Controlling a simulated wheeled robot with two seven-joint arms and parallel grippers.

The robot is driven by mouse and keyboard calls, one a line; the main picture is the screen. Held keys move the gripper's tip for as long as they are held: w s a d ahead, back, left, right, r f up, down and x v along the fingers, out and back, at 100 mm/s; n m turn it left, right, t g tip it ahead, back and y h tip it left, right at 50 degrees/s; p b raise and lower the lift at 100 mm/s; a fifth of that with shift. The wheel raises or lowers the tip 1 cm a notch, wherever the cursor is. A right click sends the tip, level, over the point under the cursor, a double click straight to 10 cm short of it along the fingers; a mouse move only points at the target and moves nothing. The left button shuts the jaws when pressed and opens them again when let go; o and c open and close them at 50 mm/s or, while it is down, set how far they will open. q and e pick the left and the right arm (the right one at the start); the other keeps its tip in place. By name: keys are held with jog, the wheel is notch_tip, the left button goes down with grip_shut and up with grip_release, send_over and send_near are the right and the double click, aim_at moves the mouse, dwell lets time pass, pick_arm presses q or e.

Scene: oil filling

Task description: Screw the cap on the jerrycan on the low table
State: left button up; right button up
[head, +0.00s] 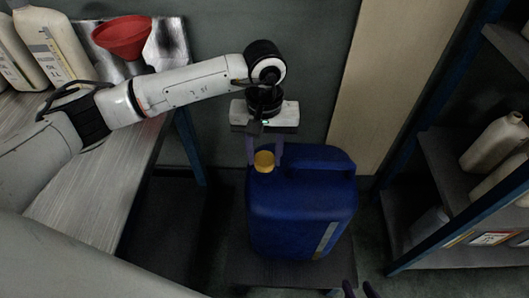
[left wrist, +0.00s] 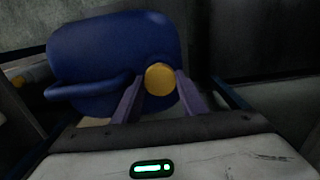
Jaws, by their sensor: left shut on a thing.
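The blue jerrycan (head: 300,212) stands upright on the low dark table (head: 275,272) in the head view. The yellow cap (head: 264,161) is at the jerrycan's neck, on its top left. My left gripper (head: 265,150) points down over it, shut on the cap with one finger on each side. In the left wrist view, the cap (left wrist: 160,79) sits between the fingertips, with the jerrycan (left wrist: 110,48) behind. How tightly the cap is seated cannot be told. Only the fingertips of my right gripper (head: 359,288) show at the bottom edge, apart and empty.
A metal workbench (head: 105,165) on the left holds pale bottles (head: 52,50) and a red funnel (head: 122,36). A shelf rack (head: 455,180) with pale containers (head: 495,142) stands on the right. Dark floor lies between the workbench and the low table.

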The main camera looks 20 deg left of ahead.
pick_arm(q)
jog(key=shift+f+b, duration=0.4)
jog(key=shift+b, duration=0.05)
jog(key=o, duration=1.1)
